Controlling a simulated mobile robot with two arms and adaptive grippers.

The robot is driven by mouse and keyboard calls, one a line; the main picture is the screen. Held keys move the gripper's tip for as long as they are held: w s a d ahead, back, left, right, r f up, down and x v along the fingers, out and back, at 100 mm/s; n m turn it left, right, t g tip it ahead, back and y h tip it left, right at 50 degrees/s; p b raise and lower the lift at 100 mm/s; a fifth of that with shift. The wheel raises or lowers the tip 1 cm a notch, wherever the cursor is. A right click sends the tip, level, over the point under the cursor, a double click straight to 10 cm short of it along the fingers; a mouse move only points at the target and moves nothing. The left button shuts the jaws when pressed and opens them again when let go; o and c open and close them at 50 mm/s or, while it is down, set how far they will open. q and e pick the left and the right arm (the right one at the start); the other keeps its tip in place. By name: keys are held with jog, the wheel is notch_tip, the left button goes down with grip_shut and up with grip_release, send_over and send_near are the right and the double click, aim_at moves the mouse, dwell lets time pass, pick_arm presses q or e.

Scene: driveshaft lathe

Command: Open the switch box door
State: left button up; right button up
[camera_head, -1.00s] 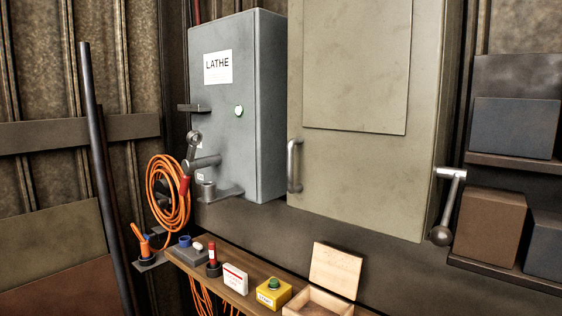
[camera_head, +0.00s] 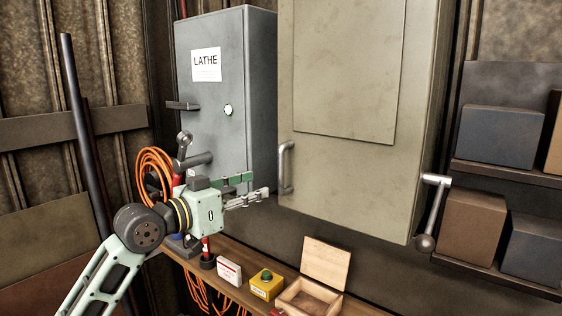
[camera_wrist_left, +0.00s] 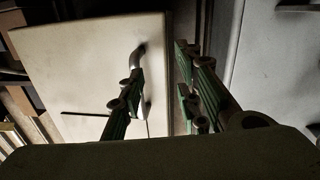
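The switch box, which I take to be the large beige cabinet (camera_head: 345,165), hangs on the wall with its door closed. Its curved metal door handle (camera_head: 285,168) is at the lower left of the door. A lever with a ball end (camera_head: 432,210) is on its right side. My left gripper (camera_head: 257,185) is just left of and slightly below the handle, with its fingers apart. In the left wrist view the handle (camera_wrist_left: 138,57) shows by the tip of the left-hand finger, which hides part of it; contact cannot be told. My right gripper is not in view.
The grey LATHE box (camera_head: 215,120) stands left of the beige cabinet, behind my left arm. Below, a wooden shelf (camera_head: 232,290) holds a yellow button box (camera_head: 266,288) and an open wooden box (camera_head: 325,265). Shelves with blocks (camera_head: 500,135) are at the right.

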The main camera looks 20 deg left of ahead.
aim_at(279, 170)
pick_arm(q)
notch_tip(279, 170, up, 5)
jog(key=s+d+m+h, duration=0.1)
jog(key=s+d, duration=0.1)
jog(key=s, duration=0.1)
jog(key=p+x, duration=0.3)
jog(key=x, duration=0.4)
jog(key=shift+d, duration=0.1)
jog(key=shift+w+d+f, duration=0.1)
jog(key=shift+w+d, duration=0.1)
jog(key=shift+w, duration=0.15)
jog(key=shift+c, duration=0.2)
grip_shut()
